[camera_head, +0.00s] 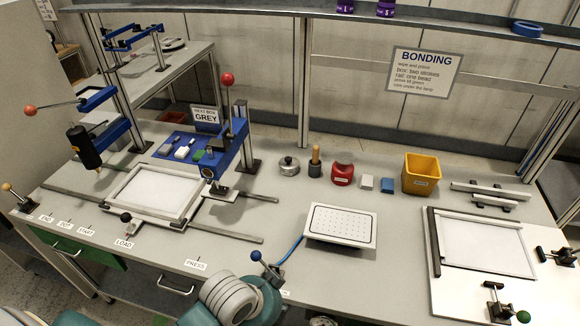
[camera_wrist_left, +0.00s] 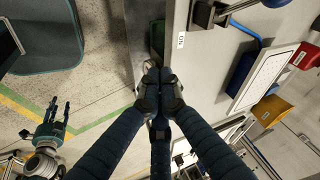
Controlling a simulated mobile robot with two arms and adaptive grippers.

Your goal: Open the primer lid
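A small round metal tin (camera_head: 289,166) with a dark knob on its lid stands at the back middle of the bench; its lid looks closed. I take it for the primer pot, but no label is readable. My left gripper (camera_wrist_left: 161,82) has its dark fingertips together with nothing visible between them, above the bench's front edge. In the head view only my ribbed arm shows at the bottom, well in front of the tin. My right gripper (camera_wrist_left: 58,112) shows at the lower left of the left wrist view, over the floor, fingers apart and empty.
Beside the tin are a wooden-handled tool (camera_head: 315,162), a red container (camera_head: 342,174) and a yellow bin (camera_head: 421,174). A white perforated plate (camera_head: 341,225) lies in front of them. A blue press (camera_head: 228,150) and a frame (camera_head: 157,192) are left; a lever with a blue knob (camera_head: 257,256) is near the front.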

